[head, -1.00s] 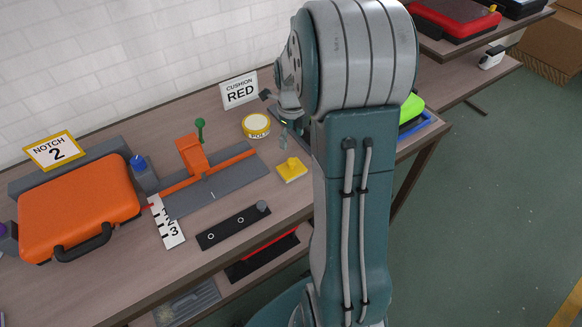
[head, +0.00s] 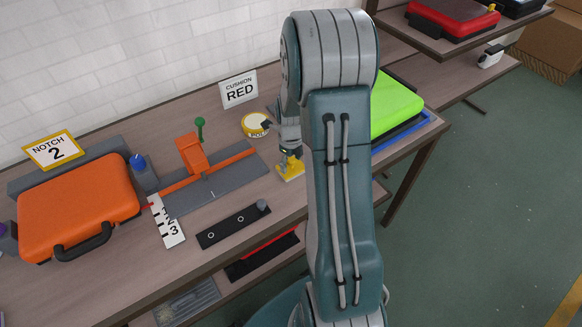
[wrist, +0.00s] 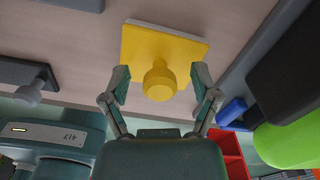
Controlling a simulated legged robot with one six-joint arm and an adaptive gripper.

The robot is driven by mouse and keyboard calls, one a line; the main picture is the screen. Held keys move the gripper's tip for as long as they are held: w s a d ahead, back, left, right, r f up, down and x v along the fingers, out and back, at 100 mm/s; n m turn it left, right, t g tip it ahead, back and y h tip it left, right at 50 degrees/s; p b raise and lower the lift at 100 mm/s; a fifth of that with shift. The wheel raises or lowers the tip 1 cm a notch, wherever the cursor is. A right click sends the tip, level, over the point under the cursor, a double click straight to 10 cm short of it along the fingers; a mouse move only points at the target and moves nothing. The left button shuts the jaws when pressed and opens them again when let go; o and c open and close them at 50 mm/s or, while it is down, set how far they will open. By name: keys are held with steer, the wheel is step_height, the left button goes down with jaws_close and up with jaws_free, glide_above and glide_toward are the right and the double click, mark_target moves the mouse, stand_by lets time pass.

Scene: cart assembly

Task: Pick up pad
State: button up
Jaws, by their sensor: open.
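The pad is a yellow square block with a round yellow knob on top. In the wrist view the pad (wrist: 165,48) lies flat on the table, its knob toward my gripper (wrist: 160,85). The two fingers are open, one on each side of the knob, with gaps on both sides. In the head view the pad (head: 291,172) shows only partly, with my gripper (head: 290,155) just above it and hiding its upper part.
A yellow tape roll (head: 256,124) stands behind the pad. A grey fixture with an orange bar (head: 232,158) and a black strip with a peg (head: 233,226) lie to the left. An orange case (head: 80,205) is farther left, a lime-green case (head: 397,105) to the right.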

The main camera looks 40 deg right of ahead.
jaws_close()
steer(key=shift+r, duration=0.55)
steer(key=s+d+r, duration=0.5)
steer(key=d+r, duration=0.7)
steer(key=d, duration=0.1)
steer(key=shift+d, duration=0.1)
